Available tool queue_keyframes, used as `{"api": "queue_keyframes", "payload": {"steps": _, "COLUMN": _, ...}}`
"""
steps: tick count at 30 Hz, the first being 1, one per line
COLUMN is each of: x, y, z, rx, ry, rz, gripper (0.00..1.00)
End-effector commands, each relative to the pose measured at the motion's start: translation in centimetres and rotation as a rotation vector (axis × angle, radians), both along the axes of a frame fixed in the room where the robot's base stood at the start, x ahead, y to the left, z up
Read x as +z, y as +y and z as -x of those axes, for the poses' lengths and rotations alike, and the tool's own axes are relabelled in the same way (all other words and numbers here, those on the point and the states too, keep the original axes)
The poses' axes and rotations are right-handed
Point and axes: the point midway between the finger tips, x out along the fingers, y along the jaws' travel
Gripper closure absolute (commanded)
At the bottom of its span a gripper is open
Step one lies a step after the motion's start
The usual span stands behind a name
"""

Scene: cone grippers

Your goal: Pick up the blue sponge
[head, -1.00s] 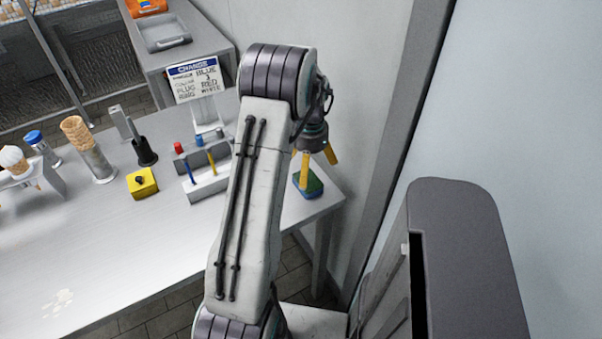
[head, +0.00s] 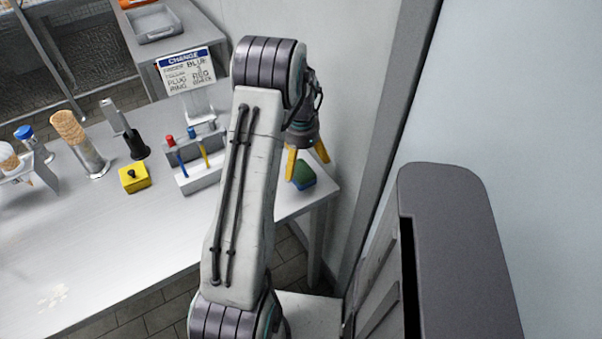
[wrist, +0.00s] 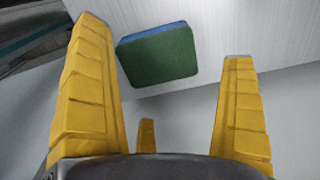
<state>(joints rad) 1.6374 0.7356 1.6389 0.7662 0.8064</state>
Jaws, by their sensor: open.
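The blue sponge (head: 304,175) lies at the right end of the metal table, close to its edge. Its upper face is dark green and its side is blue. In the wrist view the sponge (wrist: 158,54) sits ahead of my gripper, between the lines of the fingers and nearer the left one. My gripper (head: 306,164) has yellow fingers, is open and empty, and hangs above and around the sponge's far side in the head view. In the wrist view the fingers (wrist: 172,62) are spread wide apart. I cannot tell the exact height above the sponge.
A rack with blue and yellow sticks (head: 201,172), a yellow block (head: 134,178) and a cone stack (head: 80,145) stand left of my arm. A sign (head: 188,72) stands behind. A wall rises close to the table's right end. A grey cabinet (head: 462,240) is at right.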

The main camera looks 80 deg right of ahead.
Motion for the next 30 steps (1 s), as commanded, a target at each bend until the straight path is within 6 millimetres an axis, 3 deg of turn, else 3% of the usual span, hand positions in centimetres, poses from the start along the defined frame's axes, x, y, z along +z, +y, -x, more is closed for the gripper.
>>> {"api": "queue_keyframes", "payload": {"steps": 10, "x": -3.9, "y": 0.2, "z": -0.1, "rx": 0.001, "ry": 0.000, "rz": -0.003, "gripper": 0.00}}
{"api": "queue_keyframes", "payload": {"steps": 21, "x": -4.7, "y": 0.2, "z": -0.1, "rx": 0.001, "ry": 0.000, "rz": 0.000, "gripper": 0.00}}
{"api": "queue_keyframes", "payload": {"steps": 30, "x": -4.6, "y": 0.2, "z": -0.1, "rx": 0.001, "ry": 0.000, "rz": 0.000, "gripper": 0.25}}
